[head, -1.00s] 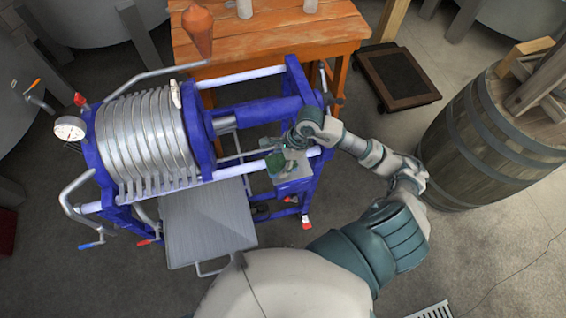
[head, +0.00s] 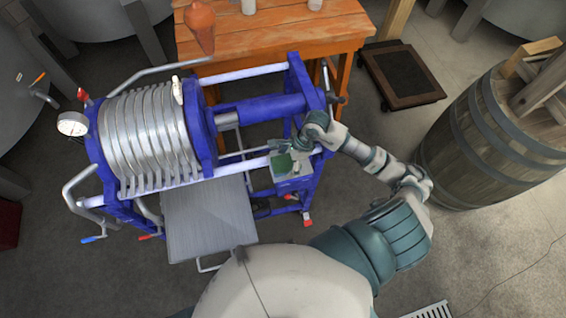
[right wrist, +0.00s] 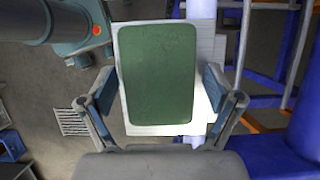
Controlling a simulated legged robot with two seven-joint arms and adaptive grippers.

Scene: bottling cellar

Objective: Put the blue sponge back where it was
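A green rectangular pad (head: 281,163) lies flat on a small pale platform (head: 297,178) at the right end of the blue press. The pad fills the middle of the right wrist view (right wrist: 158,72), with the pale platform (right wrist: 206,60) under it. No blue face of a sponge shows; I cannot tell whether this pad is its green side. My right gripper (head: 287,147) is just above the pad. Its fingers (right wrist: 158,90) are spread, one on each side, with a gap between each and the pad. My left gripper is not in view.
The blue press (head: 262,108) with its ribbed metal drum (head: 150,140) stands left of my right arm. A grey tray (head: 208,222) is below the drum. A wooden table (head: 290,38) is behind, and a barrel (head: 490,140) stands at the right.

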